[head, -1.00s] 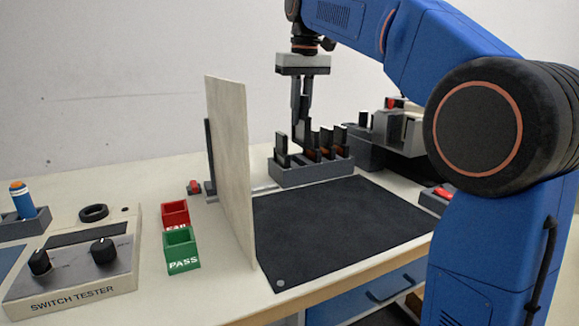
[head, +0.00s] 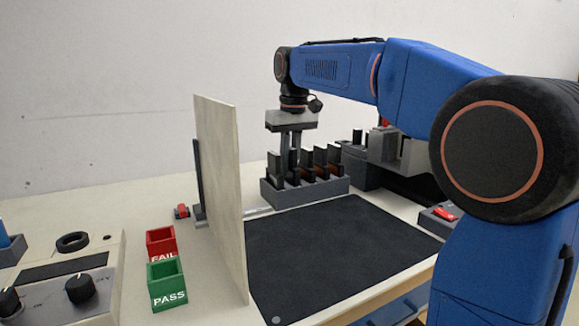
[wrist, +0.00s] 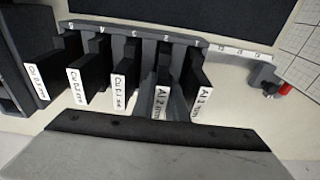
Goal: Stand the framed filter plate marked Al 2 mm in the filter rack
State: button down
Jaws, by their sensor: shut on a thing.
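The filter rack (head: 305,191) is a grey block at the back of the dark mat, holding several dark framed plates upright. My gripper (head: 290,172) points straight down at its left part, its fingers low among the plates. In the wrist view, the plate marked Al 2 mm (wrist: 162,99) is upright between my grey fingers (wrist: 165,108), which are shut on it. It lines up with the slot marked 2, between a Cu plate (wrist: 120,85) and the plate marked Al 1 mm (wrist: 201,95). Its lower edge is hidden, so I cannot tell whether it is fully seated.
A tall pale panel (head: 220,190) stands left of the mat (head: 335,245), which is clear. Red FAIL (head: 161,243) and green PASS (head: 166,285) bins are beyond the panel. Grey equipment (head: 395,155) stands right of the rack.

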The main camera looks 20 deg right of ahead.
jog(key=shift+f, duration=0.35)
jog(key=c, duration=1.8)
grip_release()
jog(key=shift+f, duration=0.1)
jog(key=shift+o, duration=0.2)
jog(key=r, duration=0.4)
jog(key=s+r, duration=0.1)
jog(key=r, duration=0.7)
jog(key=shift+s+d+r, duration=0.1)
jog(key=shift+s+d, duration=0.05)
jog(key=shift+s, duration=0.1)
